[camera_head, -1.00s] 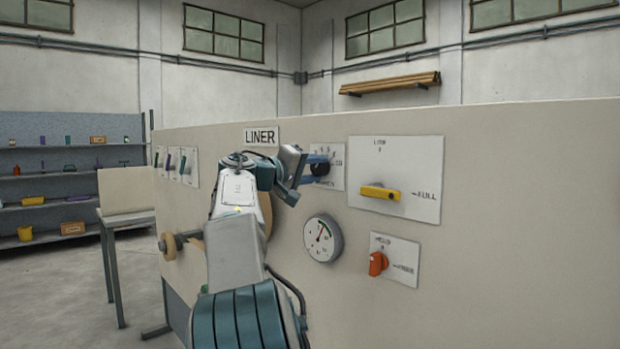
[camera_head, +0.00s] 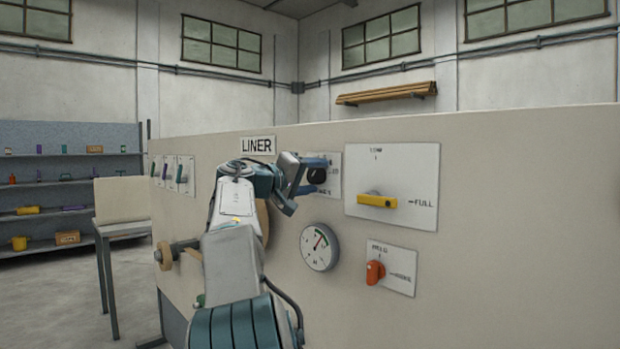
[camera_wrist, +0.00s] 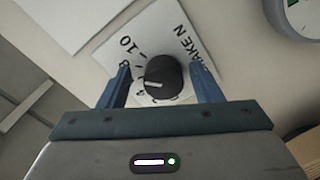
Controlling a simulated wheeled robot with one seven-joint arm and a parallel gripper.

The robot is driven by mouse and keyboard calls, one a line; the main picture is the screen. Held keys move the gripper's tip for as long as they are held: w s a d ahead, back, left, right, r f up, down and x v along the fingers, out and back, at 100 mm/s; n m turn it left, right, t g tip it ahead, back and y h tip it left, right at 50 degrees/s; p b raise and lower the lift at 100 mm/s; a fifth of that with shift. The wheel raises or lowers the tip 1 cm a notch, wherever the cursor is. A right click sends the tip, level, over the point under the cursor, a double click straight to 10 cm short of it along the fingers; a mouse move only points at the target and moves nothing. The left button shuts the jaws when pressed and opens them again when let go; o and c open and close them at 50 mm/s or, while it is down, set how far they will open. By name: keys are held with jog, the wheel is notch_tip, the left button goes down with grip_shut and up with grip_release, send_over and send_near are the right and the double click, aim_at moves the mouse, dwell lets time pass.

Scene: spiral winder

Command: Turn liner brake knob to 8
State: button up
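A white line on the knob points toward the left of the picture, near a small numeral that I cannot read surely. My gripper (camera_wrist: 160,68) is open, one finger on each side of the knob with a gap on both sides. In the head view the knob (camera_head: 316,176) is partly hidden by my gripper (camera_head: 312,174). The "LINER" sign (camera_head: 257,145) is to its left.
A pressure gauge (camera_head: 319,247) is just below the knob. A yellow lever (camera_head: 377,201) and an orange knob (camera_head: 375,272) are on plates to the right. Several small levers (camera_head: 181,172) are at the panel's left. The beige panel (camera_head: 520,220) is bare on the right.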

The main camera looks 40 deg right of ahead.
jog(key=shift+a, duration=0.2)
jog(key=s+a+b, duration=0.1)
jog(key=a, duration=1.2)
jog(key=shift+a, duration=0.25)
